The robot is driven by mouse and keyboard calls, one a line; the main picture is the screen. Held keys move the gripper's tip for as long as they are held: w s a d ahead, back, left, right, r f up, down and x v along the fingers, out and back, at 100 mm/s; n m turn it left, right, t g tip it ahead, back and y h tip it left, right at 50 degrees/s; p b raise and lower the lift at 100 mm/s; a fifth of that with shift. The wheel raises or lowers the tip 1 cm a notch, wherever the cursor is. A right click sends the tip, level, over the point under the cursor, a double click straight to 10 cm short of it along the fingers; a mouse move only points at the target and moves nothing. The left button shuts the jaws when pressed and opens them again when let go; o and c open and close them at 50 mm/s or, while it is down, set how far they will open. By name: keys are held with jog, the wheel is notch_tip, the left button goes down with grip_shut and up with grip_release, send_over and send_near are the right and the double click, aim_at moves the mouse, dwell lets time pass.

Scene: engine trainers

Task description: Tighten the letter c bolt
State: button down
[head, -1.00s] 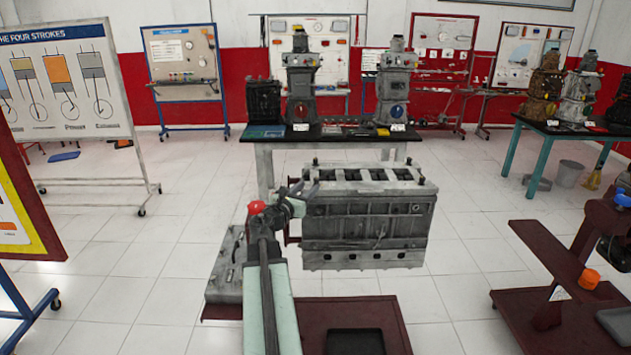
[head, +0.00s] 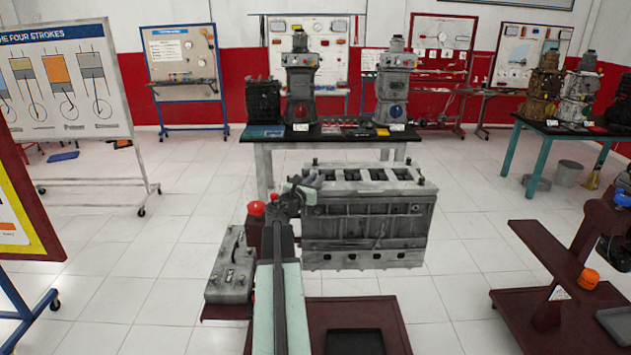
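A grey engine block (head: 366,225) with open cylinder bores along its top stands in front of me, near the middle of the head view. Small bolt-like studs show on its top corners, one at the far left (head: 315,162) and one at the right (head: 421,180). No letter c can be read at this size. My gripper (head: 306,187) is at the block's near left top corner, small and partly lost against the grey metal. I cannot tell whether its fingers are open, or whether they touch a bolt.
A grey metal part (head: 231,268) lies left of my arm. A dark red base (head: 340,312) with a black tray (head: 354,342) is below the block. A dark red stand (head: 552,262) is at the right. A table (head: 340,141) with engine models stands behind.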

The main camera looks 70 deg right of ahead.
jog(key=shift+a, duration=0.15)
jog(key=shift+g, duration=0.3)
jog(key=shift+m, duration=0.3)
jog(key=m+g, duration=0.1)
jog(key=g, duration=0.2)
jog(key=shift+w+d+m+y, duration=0.1)
jog(key=shift+d+m+y, duration=0.2)
jog(key=shift+m+y, duration=0.1)
jog(key=m+g+y, duration=0.1)
jog(key=g, duration=0.1)
jog(key=m+g+y, duration=0.1)
jog(key=m+g, duration=0.1)
jog(key=g, duration=0.1)
jog(key=shift+m+y, duration=0.3)
jog(key=m+g+y, duration=0.3)
jog(key=shift+g+y, duration=0.4)
jog(key=shift+a+m+g+y, duration=0.1)
jog(key=shift+m+g+y, duration=0.9)
jog(key=shift+m+y, duration=0.8)
jog(key=shift+s+y, duration=0.2)
jog(key=shift+y, duration=0.2)
